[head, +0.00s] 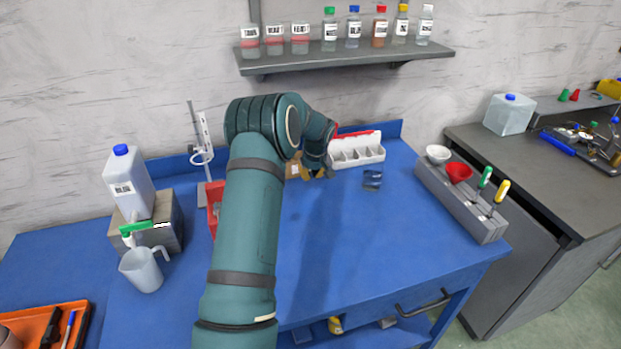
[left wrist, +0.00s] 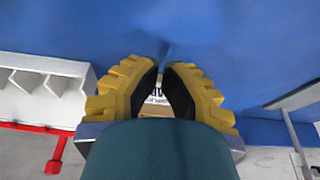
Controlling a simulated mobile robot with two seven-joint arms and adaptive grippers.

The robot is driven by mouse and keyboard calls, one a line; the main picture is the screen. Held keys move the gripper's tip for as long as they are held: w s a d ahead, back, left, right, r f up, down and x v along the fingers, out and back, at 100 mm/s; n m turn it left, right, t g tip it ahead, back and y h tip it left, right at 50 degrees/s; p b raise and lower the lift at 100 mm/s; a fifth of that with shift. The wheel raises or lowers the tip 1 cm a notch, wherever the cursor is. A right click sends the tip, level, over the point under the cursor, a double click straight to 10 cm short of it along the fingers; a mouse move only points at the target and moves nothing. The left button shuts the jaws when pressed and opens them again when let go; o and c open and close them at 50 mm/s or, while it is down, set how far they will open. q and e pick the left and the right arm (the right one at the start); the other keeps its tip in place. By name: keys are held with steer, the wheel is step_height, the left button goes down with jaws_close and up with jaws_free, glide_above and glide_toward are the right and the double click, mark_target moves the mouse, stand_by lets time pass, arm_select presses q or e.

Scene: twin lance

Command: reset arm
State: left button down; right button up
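My left arm crosses the blue bench in the head view and ends over its back part. The left gripper (head: 314,174) has yellow fingers and is partly hidden by its own wrist. In the left wrist view, its dark finger pads (left wrist: 163,76) stand a little apart with nothing visibly held between them. A cardboard box (head: 293,166) with a label sits beside the gripper in the head view, and the box also shows through the finger gap in the left wrist view (left wrist: 157,108). My right gripper is in neither view.
A white compartment rack (head: 357,153) stands just right of the gripper, with a dark blue packet (head: 372,179) in front. A red bin (head: 212,216) is partly behind my arm. A jug (head: 141,270) and canister (head: 128,183) stand left.

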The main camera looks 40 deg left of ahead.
arm_select(q)
steer(key=v, duration=0.6)
steer(key=shift+r+p, duration=0.4)
steer(key=shift+r, duration=0.05)
steer(key=shift+s, duration=0.1)
